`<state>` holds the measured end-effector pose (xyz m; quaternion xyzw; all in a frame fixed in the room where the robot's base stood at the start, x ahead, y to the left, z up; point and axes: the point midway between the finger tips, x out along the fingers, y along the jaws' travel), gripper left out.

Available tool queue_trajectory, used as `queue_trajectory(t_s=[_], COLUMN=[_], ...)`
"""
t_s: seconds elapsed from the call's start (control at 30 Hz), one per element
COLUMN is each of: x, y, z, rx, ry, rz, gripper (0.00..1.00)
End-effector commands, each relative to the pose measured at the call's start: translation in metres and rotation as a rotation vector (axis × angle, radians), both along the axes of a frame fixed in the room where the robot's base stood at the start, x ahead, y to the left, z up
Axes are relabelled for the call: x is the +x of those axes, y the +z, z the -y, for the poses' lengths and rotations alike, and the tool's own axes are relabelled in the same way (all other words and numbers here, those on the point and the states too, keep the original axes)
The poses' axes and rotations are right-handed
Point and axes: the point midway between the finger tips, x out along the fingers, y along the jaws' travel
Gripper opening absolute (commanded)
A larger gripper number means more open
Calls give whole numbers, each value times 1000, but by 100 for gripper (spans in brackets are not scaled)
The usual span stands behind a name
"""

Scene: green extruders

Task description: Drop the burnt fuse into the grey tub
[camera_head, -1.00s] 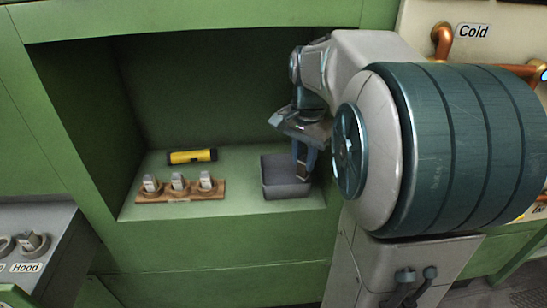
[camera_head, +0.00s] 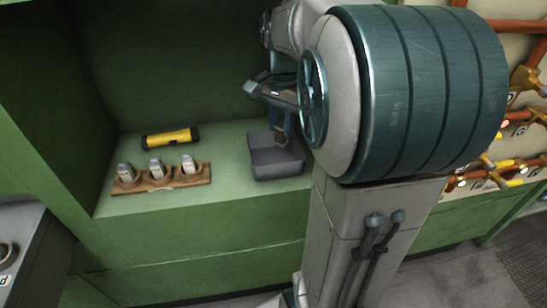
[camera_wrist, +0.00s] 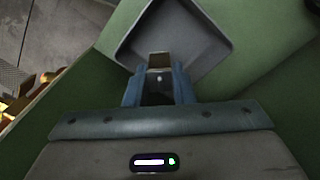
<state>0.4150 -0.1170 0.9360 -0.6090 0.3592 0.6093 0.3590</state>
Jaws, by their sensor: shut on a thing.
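The grey tub (camera_head: 278,164) stands on the green ledge at the right end of the recess, partly behind my arm. It also shows in the wrist view (camera_wrist: 200,38), just beyond the fingertips. My gripper (camera_head: 281,132) points down over the tub. In the wrist view my gripper (camera_wrist: 160,76) is shut on a small brownish piece, the burnt fuse (camera_wrist: 159,60), at its fingertips. The fuse looks to be over the tub's opening. Most of it is hidden by the fingers, and I cannot tell its exact height.
A wooden rack (camera_head: 160,183) with three grey-topped fuses (camera_head: 156,166) stands at the ledge's front left. A yellow and black torch (camera_head: 170,138) lies behind it. Green walls close the recess at the back and left. Copper pipes (camera_head: 520,80) run at the far right.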

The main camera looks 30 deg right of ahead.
Motion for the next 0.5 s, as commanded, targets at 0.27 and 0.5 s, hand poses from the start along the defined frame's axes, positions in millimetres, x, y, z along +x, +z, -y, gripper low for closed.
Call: queue_trajectory(t_s=[0.27,0.5], x=[0,0], y=[-32,-33], z=[-1,-1], rx=[0,0], ry=[1,2], rz=[0,0], gripper=[0,0])
